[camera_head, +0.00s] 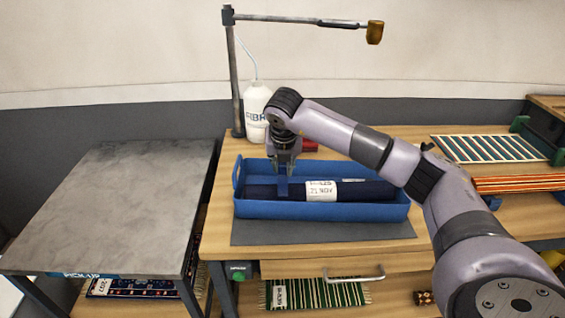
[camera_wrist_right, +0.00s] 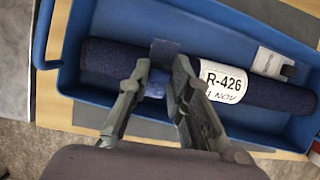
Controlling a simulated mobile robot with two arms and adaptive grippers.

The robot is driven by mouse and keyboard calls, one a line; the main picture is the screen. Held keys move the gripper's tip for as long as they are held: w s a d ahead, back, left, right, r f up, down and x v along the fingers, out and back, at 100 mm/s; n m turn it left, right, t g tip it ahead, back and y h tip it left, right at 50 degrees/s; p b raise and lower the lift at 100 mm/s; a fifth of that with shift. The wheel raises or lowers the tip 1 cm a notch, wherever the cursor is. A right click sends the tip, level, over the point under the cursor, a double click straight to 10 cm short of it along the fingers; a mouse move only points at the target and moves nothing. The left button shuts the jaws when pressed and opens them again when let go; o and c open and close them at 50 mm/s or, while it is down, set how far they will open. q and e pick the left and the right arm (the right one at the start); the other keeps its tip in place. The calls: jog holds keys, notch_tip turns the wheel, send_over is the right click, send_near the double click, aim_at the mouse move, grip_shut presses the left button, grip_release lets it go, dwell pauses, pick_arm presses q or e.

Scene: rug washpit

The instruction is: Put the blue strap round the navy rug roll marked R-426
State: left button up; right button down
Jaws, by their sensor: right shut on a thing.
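The navy rug roll (camera_head: 345,190) lies lengthwise in a blue tray (camera_head: 320,211) on the wooden bench. Its white label reads R-426 in the right wrist view (camera_wrist_right: 222,82). My right gripper (camera_head: 284,168) points down over the roll's left part, left of the label. It is shut on the blue strap (camera_head: 283,187), which also shows between and beyond the fingers in the right wrist view (camera_wrist_right: 164,51). The strap lies across the roll there. I cannot tell whether it passes underneath. My left gripper is not in view.
A grey-topped table (camera_head: 110,205) marked PICK-UP stands at the left, its top bare. A white bottle (camera_head: 256,108) and a post with an overhead arm (camera_head: 236,80) stand behind the tray. Striped rugs (camera_head: 488,148) lie at the right. A grey mat (camera_head: 325,232) is under the tray.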

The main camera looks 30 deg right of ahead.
aim_at(283, 175)
jog(key=shift+f+b, duration=1.5)
jog(key=shift+f, duration=0.65)
jog(key=c, duration=1.4)
grip_release()
jog(key=shift+o, duration=0.2)
jog(key=v, duration=1.2)
